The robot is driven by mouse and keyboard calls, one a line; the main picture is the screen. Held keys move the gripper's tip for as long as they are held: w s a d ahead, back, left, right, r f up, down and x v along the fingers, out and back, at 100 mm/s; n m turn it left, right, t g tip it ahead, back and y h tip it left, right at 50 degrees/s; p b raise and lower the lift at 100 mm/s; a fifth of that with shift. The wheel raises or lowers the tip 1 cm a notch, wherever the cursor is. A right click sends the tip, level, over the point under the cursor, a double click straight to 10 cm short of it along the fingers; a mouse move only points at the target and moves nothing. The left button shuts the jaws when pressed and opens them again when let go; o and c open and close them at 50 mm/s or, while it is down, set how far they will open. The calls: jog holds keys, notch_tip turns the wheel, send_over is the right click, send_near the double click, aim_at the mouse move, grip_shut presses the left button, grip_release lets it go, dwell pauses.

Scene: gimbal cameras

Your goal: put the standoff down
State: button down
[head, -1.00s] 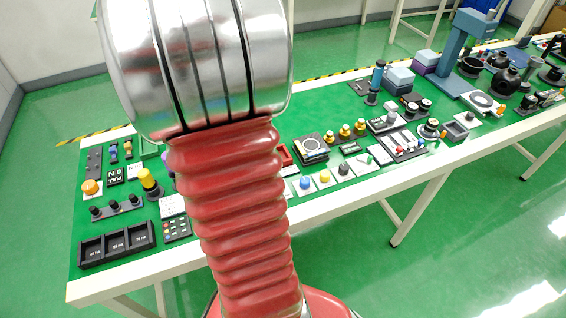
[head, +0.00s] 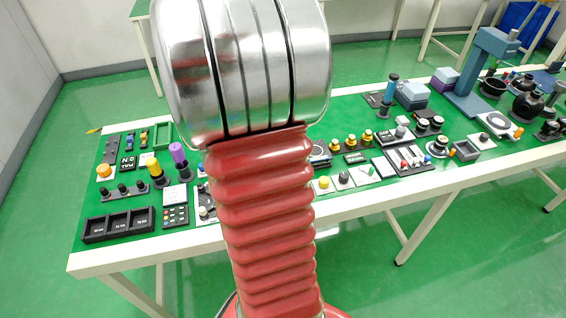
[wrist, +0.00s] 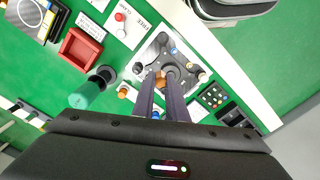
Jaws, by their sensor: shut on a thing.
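In the wrist view my gripper (wrist: 163,84) has its two dark fingers close together, shut on a small orange-brown standoff (wrist: 160,78). Only a little of the standoff shows at the fingertips. Just beyond them is a light grey plate (wrist: 184,53) with a dark round part in its middle and small posts around it. The standoff overlaps the plate in the picture; I cannot tell whether it touches. In the head view my arm hides the gripper and the standoff.
In the wrist view a green cylinder on a dark stand (wrist: 86,95) and a red tray (wrist: 81,49) lie left of the fingers. A keypad (wrist: 213,96) is at right, near the white table edge (wrist: 238,75). A black three-bin tray (head: 119,225) stands at the table's front left.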

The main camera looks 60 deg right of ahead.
jog(key=w+a+f+n, duration=0.1)
jog(key=w+a+f, duration=0.1)
jog(key=w+a, duration=1.85)
jog(key=w+a+f+n, duration=0.1)
jog(key=w+a+n, duration=0.1)
jog(key=a, duration=0.9)
jog(key=shift+w+f, duration=0.4)
jog(key=shift+w, duration=0.35)
jog(key=shift+s, duration=0.1)
